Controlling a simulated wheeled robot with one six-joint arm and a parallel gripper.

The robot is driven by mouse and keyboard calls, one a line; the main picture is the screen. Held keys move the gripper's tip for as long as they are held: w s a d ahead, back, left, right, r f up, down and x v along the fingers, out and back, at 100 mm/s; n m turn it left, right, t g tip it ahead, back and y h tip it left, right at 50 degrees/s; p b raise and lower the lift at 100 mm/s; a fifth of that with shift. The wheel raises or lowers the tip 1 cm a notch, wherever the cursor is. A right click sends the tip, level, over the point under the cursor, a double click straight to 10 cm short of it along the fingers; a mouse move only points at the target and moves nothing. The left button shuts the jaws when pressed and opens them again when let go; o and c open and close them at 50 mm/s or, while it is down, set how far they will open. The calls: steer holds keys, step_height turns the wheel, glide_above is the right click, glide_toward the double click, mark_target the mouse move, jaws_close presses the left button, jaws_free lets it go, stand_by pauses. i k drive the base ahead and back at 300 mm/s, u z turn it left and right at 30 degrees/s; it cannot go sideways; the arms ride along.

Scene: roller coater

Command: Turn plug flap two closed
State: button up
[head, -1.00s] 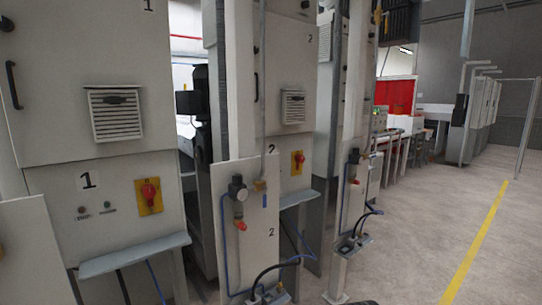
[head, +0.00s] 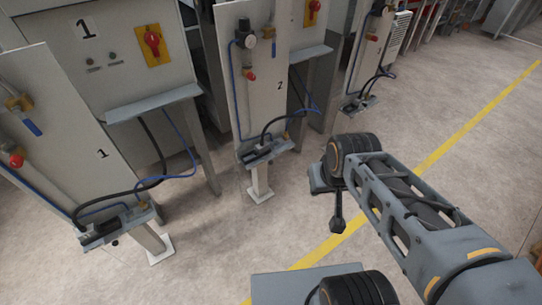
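Panel two (head: 262,75), marked with a 2, stands at the centre of the head view. At its foot is a grey plug box (head: 268,153) on a short post. A black cable (head: 284,119) arcs down to this box. The flap of plug two is too small and dark to tell its angle. My gripper (head: 337,222) hangs at the end of my arm, to the right of and apart from the box. Nothing shows held in it. Its fingers are too small to tell whether they are open or shut.
Panel one (head: 75,130) and its plug box (head: 118,222) stand at the left. A further plug box (head: 357,104) stands behind to the right. Red switches (head: 153,40) sit on the cabinets. The floor (head: 225,250) in front is clear, with a yellow line (head: 440,152) across it.

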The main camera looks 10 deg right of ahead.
mark_target(269, 158)
steer(key=u, duration=0.2)
steer(key=k, duration=0.3)
steer(key=z, duration=0.5)
steer(key=i, duration=0.8)
steer(key=u, duration=0.75)
steer(key=i, duration=0.35)
steer(key=u, duration=0.3)
